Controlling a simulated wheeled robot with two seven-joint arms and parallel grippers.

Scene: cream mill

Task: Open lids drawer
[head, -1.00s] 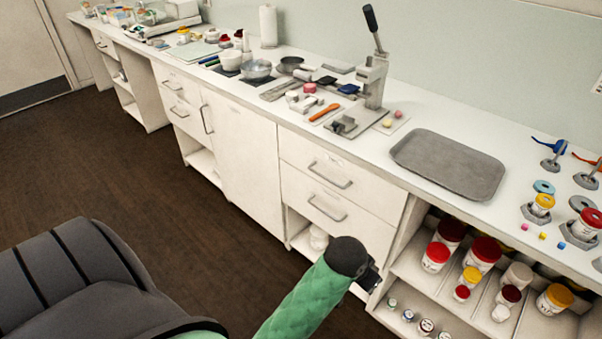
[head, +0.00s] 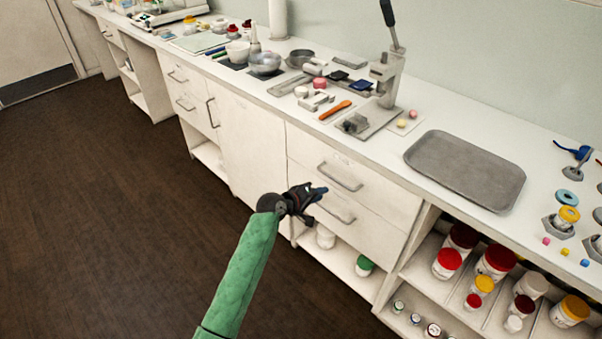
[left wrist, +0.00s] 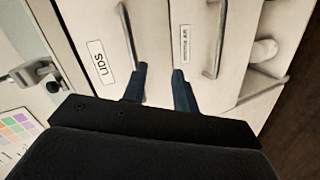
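The lids drawer (head: 307,157) is the upper white drawer under the counter and is closed. In the left wrist view its front (left wrist: 92,35) carries a label reading LIDS, with a grey bar handle (left wrist: 128,38) beside it. That handle also shows in the head view (head: 340,178). My left gripper (head: 322,193) is in front of the two stacked drawers, near the height between their handles. In the left wrist view its dark blue fingers (left wrist: 160,78) stand apart with nothing between them, short of the handle. My right gripper is not in view.
A closed lower drawer (head: 375,228) with its own handle (left wrist: 217,45) sits directly below. An open shelf (head: 340,262) with jars is under it. A grey tray (head: 465,170) and a lever press (head: 388,75) stand on the counter. The dark floor (head: 100,200) at left is clear.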

